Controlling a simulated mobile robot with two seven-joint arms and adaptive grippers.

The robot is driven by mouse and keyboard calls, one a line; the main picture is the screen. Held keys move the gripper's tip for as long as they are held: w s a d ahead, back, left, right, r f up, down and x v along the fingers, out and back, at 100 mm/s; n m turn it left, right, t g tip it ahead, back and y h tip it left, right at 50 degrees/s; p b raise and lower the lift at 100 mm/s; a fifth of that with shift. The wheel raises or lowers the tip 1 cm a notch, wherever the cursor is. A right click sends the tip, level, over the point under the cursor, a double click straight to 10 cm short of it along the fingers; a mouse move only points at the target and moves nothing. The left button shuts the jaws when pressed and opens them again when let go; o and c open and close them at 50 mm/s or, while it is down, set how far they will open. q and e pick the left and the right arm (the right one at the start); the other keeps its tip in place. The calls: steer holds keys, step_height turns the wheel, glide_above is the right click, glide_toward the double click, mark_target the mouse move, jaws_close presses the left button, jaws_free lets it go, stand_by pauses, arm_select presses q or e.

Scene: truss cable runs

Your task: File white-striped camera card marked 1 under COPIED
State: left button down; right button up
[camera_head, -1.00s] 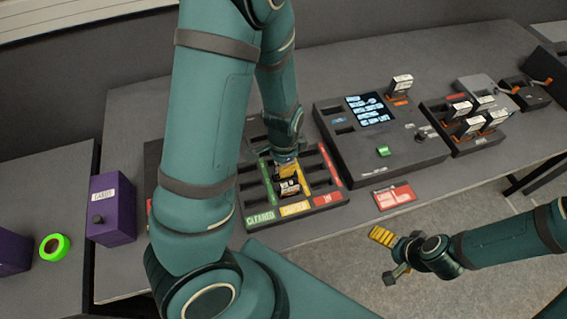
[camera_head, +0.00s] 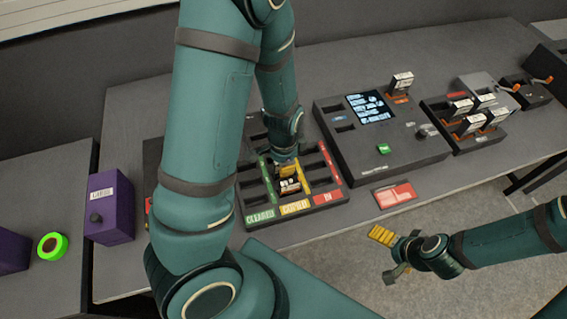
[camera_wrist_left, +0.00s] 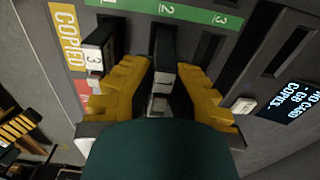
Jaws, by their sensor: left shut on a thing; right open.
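The sorting tray (camera_head: 331,198) has columns labelled green CLEARED, yellow COPIED (camera_head: 295,208) and red IN. My left gripper (camera_head: 287,168) points down over the COPIED column. In the left wrist view its yellow fingers (camera_wrist_left: 160,88) are shut on a dark card with a white end (camera_wrist_left: 159,104); its number is not readable, and the fingers hide part of it. I cannot tell how deep it sits in its slot. Another card (camera_head: 289,186), marked 3 in the left wrist view (camera_wrist_left: 94,58), stands beside it, nearest the COPIED label. My right gripper (camera_head: 385,257) is open and empty, off the table's front edge.
Right of the tray stands a dark console (camera_head: 376,150) with a screen and a green button. A card rack (camera_head: 465,125) holds several cards farther right. A purple box (camera_head: 110,208) and green roll (camera_head: 52,246) are left.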

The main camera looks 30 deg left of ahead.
arm_select(q)
steer(key=shift+f+b, duration=0.5)
steer(key=shift+f, duration=0.25)
stand_by(0.7)
steer(key=c, duration=0.6)
jaws_free()
